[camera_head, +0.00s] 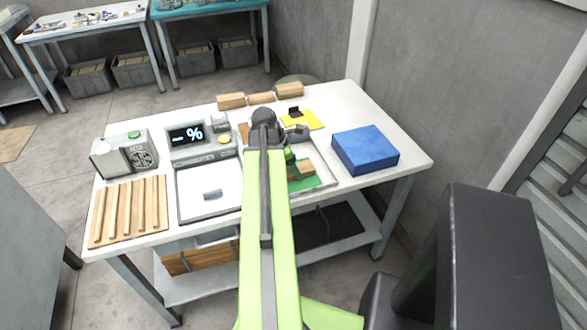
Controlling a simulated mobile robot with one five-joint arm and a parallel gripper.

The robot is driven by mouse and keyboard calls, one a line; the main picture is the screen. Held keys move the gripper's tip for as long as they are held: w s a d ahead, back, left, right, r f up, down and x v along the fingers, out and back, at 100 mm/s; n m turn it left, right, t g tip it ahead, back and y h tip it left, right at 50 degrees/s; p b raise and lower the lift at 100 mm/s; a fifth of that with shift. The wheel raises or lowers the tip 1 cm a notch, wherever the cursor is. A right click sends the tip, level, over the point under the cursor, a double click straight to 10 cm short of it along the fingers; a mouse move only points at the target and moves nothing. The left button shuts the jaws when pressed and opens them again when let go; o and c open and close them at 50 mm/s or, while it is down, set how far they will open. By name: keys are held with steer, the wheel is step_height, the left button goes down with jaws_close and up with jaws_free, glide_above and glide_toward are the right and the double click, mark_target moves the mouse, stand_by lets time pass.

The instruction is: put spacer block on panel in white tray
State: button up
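A pale tray (326,182) on the white table holds a green panel (305,184). A small wooden block (308,168) shows at the panel, close to my gripper (292,168). My arm and wrist cover the left part of this tray. My gripper points down over the tray; its fingertips are small and partly hidden, so I cannot tell whether it is open or touching the block. A second white tray (190,212) to the left holds one small grey piece (212,195). Several wooden blocks (261,98) lie along the table's back edge.
A blue box (365,150) stands to the right of the tray. A yellow pad (309,122) with a black piece lies behind it. A display unit (201,142), a grey device (125,155) and a slatted wooden board (128,211) fill the left side. The table's right front corner is clear.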

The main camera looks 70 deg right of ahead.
steer(key=shift+o, duration=1.4)
steer(key=shift+r+p, duration=0.35)
steer(key=p+v, duration=1)
steer(key=v, duration=0.1)
steer(key=shift+w+r+p, duration=0.15)
steer(key=shift+r+p, duration=0.1)
steer(key=shift+p, duration=0.1)
steer(key=shift+w+a, duration=0.1)
steer(key=shift+a, duration=0.1)
